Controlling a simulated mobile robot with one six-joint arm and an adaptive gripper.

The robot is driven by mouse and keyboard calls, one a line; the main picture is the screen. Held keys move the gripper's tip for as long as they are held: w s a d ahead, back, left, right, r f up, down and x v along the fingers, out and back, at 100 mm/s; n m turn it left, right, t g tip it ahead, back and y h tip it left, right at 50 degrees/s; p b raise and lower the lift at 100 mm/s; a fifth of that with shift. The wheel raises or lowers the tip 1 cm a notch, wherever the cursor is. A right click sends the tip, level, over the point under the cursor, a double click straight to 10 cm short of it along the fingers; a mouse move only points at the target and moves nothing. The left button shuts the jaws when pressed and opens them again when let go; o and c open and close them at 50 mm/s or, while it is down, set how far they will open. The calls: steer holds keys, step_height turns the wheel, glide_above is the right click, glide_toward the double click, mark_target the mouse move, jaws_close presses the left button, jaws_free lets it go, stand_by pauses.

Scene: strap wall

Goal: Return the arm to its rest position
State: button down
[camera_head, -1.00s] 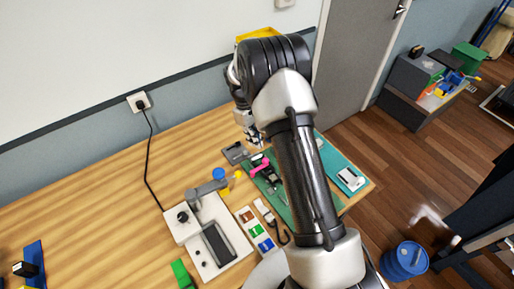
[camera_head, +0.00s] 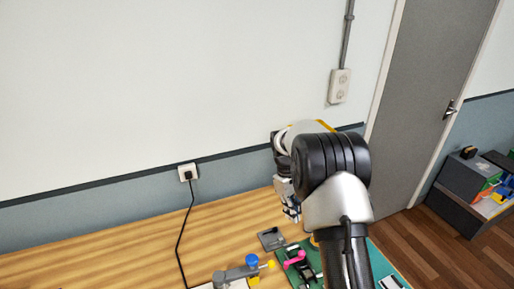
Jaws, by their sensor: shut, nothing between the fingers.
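My arm rises from the bottom right of the head view, with its dark elbow joint in front of the wall. My gripper (camera_head: 291,210) hangs at the left side of that joint, pointing down above the back part of the wooden table (camera_head: 120,250). Its fingers are shut and nothing shows between them. It appears apart from the items on the table. Part of my wrist is hidden behind the elbow joint.
Below my gripper are a grey plate (camera_head: 271,239), a green mat (camera_head: 384,270) with a pink-handled tool (camera_head: 295,259), and a grey device with a blue knob (camera_head: 252,261). A black cable (camera_head: 184,235) runs up to a wall socket (camera_head: 188,172). The table's left part is clear.

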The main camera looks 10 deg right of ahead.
steer(key=s+a+r+m+t+b, duration=0.1)
steer(key=s+a+r+t, duration=0.1)
steer(key=s+r, duration=0.55)
steer(key=s+a+r+m+t+b, duration=0.1)
steer(key=s+a+r, duration=0.3)
steer(key=r, duration=0.6)
steer(key=s+a+m+t+y+b, duration=0.1)
steer(key=s+a+m+t, duration=0.1)
steer(key=s, duration=1.9)
steer(key=shift+a+f+m+t+b, duration=0.15)
steer(key=shift+f+m+t+b, duration=0.2)
steer(key=shift+m+t, duration=0.5)
steer(key=shift+r, duration=0.1)
